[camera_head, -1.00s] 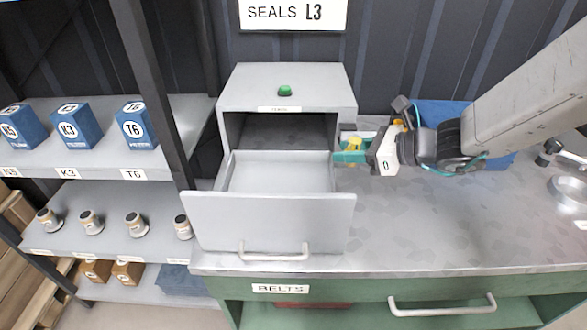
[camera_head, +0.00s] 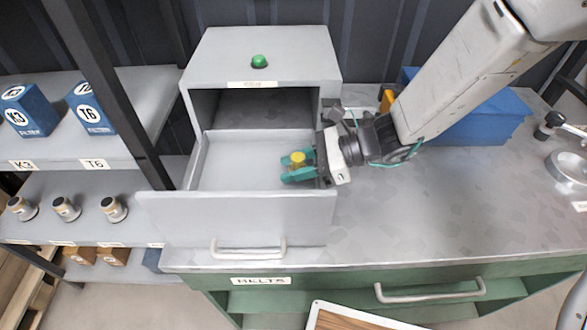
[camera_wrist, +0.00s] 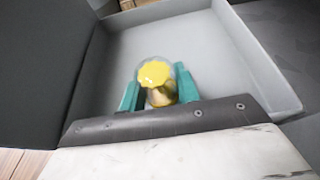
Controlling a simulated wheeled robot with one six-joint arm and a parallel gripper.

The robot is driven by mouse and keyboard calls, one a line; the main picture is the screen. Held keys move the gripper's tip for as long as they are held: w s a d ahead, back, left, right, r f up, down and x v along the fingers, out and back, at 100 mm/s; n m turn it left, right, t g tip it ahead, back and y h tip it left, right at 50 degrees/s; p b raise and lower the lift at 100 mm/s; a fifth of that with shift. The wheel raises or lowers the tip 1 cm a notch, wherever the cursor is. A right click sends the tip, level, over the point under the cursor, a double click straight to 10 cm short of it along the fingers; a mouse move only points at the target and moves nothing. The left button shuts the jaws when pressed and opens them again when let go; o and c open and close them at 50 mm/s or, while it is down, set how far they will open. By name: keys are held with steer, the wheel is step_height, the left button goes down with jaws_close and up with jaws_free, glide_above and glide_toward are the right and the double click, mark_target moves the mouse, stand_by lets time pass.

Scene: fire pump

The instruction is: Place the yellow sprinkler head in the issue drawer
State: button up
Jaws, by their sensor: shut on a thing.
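The yellow sprinkler head (camera_head: 297,159) is between the teal fingers of my gripper (camera_head: 300,170), which is shut on it. The sprinkler head also shows in the wrist view (camera_wrist: 156,78), yellow cap toward the camera, with a teal finger (camera_wrist: 130,97) on each side. The grey issue drawer (camera_head: 235,219) is pulled out of its cabinet (camera_head: 262,58) and looks empty. My gripper reaches in from the right, over the right part of the open drawer. The drawer floor (camera_wrist: 200,50) lies beyond the sprinkler head in the wrist view. How high it is held is hard to tell.
The cabinet carries a green knob (camera_head: 259,61) on top. A blue box (camera_head: 470,120) stands behind my arm. Shelves on the left hold blue filter boxes (camera_head: 92,108) and several small fittings (camera_head: 66,208). The bench top (camera_head: 430,210) right of the drawer is largely clear.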

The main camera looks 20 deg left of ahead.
steer(key=shift+f, duration=0.7)
steer(key=shift+f, duration=0.15)
steer(key=o, duration=1)
steer(key=shift+d+r, duration=0.2)
steer(key=shift+r, duration=0.1)
steer(key=v, duration=1.1)
steer(key=shift+w+d+r, duration=0.1)
steer(key=shift+d+r, duration=0.05)
steer(key=shift+d, duration=0.15)
